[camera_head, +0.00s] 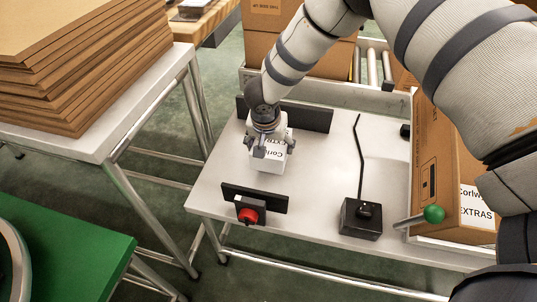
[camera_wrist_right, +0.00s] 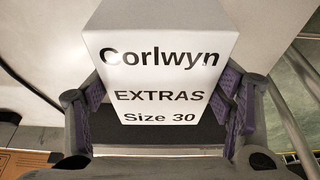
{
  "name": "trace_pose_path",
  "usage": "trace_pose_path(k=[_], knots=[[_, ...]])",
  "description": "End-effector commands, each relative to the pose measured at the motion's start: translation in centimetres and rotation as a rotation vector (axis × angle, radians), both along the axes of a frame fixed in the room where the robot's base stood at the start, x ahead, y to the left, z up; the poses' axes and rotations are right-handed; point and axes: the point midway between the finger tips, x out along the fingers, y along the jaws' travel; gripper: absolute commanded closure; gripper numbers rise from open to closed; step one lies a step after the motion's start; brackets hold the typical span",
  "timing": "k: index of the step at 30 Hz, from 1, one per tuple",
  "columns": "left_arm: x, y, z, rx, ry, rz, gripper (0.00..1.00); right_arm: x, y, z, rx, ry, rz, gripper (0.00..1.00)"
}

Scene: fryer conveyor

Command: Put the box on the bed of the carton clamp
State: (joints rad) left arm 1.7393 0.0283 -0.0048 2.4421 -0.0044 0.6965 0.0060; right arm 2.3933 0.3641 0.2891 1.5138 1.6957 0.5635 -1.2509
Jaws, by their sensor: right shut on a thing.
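The white box (camera_head: 268,160) is labelled "Corlwyn EXTRAS Size 30". Its label face (camera_wrist_right: 158,90) fills the middle of the right wrist view. My right gripper (camera_head: 268,146) reaches down over the box and is shut on it, with purple finger pads on both sides. The carton clamp has a dark back plate (camera_head: 308,118) and a dark front plate (camera_head: 272,202) with a red knob (camera_head: 247,215), above a pale bed (camera_head: 225,168). The box is between the plates in the picture; I cannot tell if it touches the bed. My left gripper is not in view.
A black control box (camera_head: 361,218) with a bent rod stands right of the clamp. A green-knobbed lever (camera_head: 433,214) is beside a brown carton (camera_head: 457,190) at the right. Flat cardboard sheets (camera_head: 85,70) are stacked on a table at the left. A green tabletop (camera_head: 65,250) is at lower left.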

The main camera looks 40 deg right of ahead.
Motion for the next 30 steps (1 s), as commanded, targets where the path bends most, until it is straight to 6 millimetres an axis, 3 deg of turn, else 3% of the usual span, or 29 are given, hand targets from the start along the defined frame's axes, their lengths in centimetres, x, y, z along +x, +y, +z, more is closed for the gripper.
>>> trace_pose_path(k=[6,16,17,19,30], knots=[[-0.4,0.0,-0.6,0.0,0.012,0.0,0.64,0.4,0.0,-3.5,-0.001,0.001,0.001,0.6],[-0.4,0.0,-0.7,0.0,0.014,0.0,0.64,0.4,0.0,-3.8,0.0,0.0,0.001,0.6],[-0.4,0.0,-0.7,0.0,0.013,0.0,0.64,0.4,0.0,-3.8,0.0,0.0,0.001,0.21],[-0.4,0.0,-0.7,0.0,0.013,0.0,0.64,0.4,0.0,-3.7,0.0,-0.001,0.0,0.05],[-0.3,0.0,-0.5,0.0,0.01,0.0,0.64,0.4,0.0,-3.3,0.0,-0.003,0.0,0.05]])
